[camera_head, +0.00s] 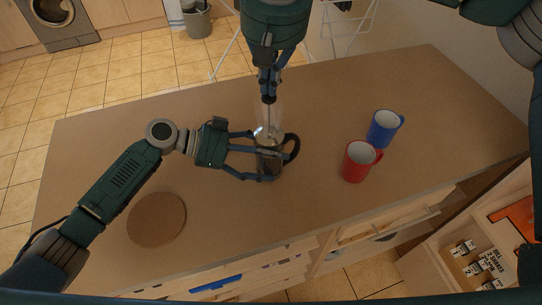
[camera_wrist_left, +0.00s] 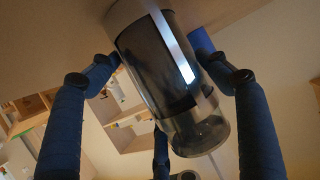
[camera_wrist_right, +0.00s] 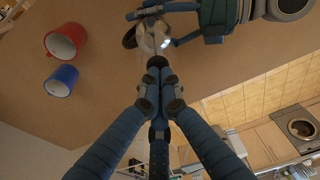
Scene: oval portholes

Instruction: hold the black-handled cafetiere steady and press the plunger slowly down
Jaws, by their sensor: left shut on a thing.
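The cafetiere (camera_head: 268,160) stands on the brown worktop, with a glass body, dark contents, a metal lid and a black handle (camera_head: 292,148) on its right side. My left gripper (camera_head: 260,156) is shut around its body from the left; the left wrist view shows the glass (camera_wrist_left: 200,135) between the fingers. The plunger rod rises from the lid to a black knob (camera_head: 269,99). My right gripper (camera_head: 269,93) is above, pointing down, its fingers drawn together at the knob. In the right wrist view the knob (camera_wrist_right: 157,62) sits at the fingertips; contact is hard to tell.
A red mug (camera_head: 357,165) and a blue mug (camera_head: 383,134) stand to the right of the cafetiere. A round cork mat (camera_head: 157,219) lies at the front left. Open drawers (camera_head: 390,226) are below the front edge. The worktop's back left is clear.

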